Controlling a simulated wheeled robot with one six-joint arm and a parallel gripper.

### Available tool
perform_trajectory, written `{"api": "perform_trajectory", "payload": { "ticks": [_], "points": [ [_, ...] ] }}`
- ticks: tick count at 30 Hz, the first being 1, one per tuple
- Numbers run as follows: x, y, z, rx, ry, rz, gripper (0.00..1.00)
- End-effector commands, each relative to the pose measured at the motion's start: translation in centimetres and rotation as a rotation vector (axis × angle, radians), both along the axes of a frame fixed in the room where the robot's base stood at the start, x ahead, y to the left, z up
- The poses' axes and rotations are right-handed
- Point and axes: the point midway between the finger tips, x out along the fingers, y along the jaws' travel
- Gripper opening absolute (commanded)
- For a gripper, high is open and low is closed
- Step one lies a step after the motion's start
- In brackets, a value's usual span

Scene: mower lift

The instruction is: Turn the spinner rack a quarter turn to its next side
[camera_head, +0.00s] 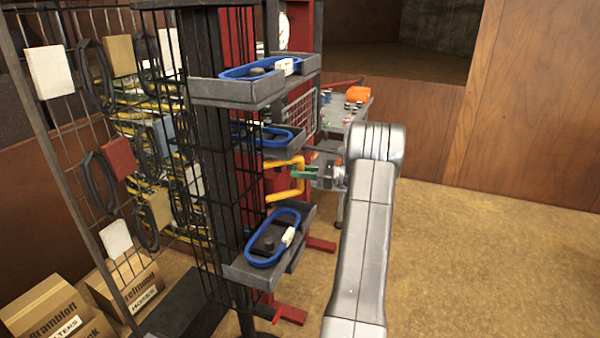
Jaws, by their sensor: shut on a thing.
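The spinner rack (222,140) is a dark upright rack with wire-grid panels and grey trays, left of my arm. Its top tray (225,93), a middle tray and a lower tray (245,272) each carry a blue looped item, the lower one (272,238) with a white tag. A yellow handle (285,163) sticks out from the rack's right side between the middle and lower trays. My gripper (303,173), with green-tipped fingers, is at the upright bar of this handle and shut on it. The fingertips are small and partly hidden by the handle.
A wire wall panel (70,120) hung with loops and tags stands at the left. Cardboard boxes (125,285) lie on the floor below it. Behind are a red frame (305,40) and a grey cart (345,115). The floor at right is clear.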

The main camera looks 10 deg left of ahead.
Motion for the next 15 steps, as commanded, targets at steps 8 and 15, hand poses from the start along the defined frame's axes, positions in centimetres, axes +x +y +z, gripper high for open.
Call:
{"api": "perform_trajectory", "payload": {
  "ticks": [8,15],
  "points": [
    [0.28,0.13,0.34,0.003,-0.005,-0.008,0.29],
    [0.19,0.10,0.23,0.002,-0.004,-0.005,0.41]
  ]
}}
